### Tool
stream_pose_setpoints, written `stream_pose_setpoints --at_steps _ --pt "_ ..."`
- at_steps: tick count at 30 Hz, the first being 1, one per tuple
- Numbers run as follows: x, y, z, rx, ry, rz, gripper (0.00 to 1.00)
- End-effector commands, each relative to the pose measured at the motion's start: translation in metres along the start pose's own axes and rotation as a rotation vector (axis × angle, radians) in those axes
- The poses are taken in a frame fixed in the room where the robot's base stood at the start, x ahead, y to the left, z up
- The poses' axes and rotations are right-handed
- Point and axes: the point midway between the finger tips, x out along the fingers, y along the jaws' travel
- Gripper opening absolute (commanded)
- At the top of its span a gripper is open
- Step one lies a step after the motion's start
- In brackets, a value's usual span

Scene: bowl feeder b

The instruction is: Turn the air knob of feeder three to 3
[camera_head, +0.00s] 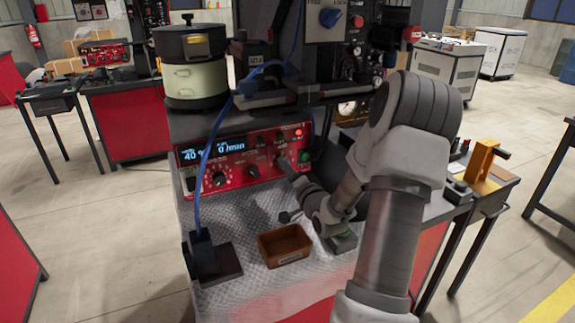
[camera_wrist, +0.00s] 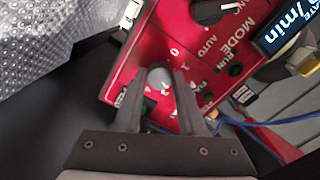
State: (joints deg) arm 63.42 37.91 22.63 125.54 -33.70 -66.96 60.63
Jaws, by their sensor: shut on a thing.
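A red control panel (camera_head: 245,160) stands at the back of the feeder's bench top, with a lit display (camera_head: 212,150) reading 40 % and 0 /min. My gripper (camera_head: 285,167) is at the right part of this panel. In the wrist view, my gripper (camera_wrist: 160,95) is shut on a round grey knob (camera_wrist: 159,77), one dark finger on each side. The marks 0 and 1 show beside this knob; its pointer and name are not clear. A dark knob (camera_wrist: 212,10) and the words MODE, AUTO and RUN lie nearby. The feeder's number is not readable.
A brown bin (camera_head: 285,245) and a dark block (camera_head: 217,263) with a blue hose (camera_head: 208,150) stand on the bench in front of the panel. A round feeder bowl (camera_head: 193,70) stands behind it. A dark upright unit (camera_head: 330,55) rises close behind my wrist.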

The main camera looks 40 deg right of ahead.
Motion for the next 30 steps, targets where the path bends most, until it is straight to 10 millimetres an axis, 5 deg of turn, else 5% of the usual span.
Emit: stream_pose_setpoints --at_steps 15,30 --pt "0.0005 -0.0025 -0.0019 0.388 0.002 -0.002 0.00" --pt "0.0008 -0.0018 -0.0013 0.490 0.002 -0.003 0.00"
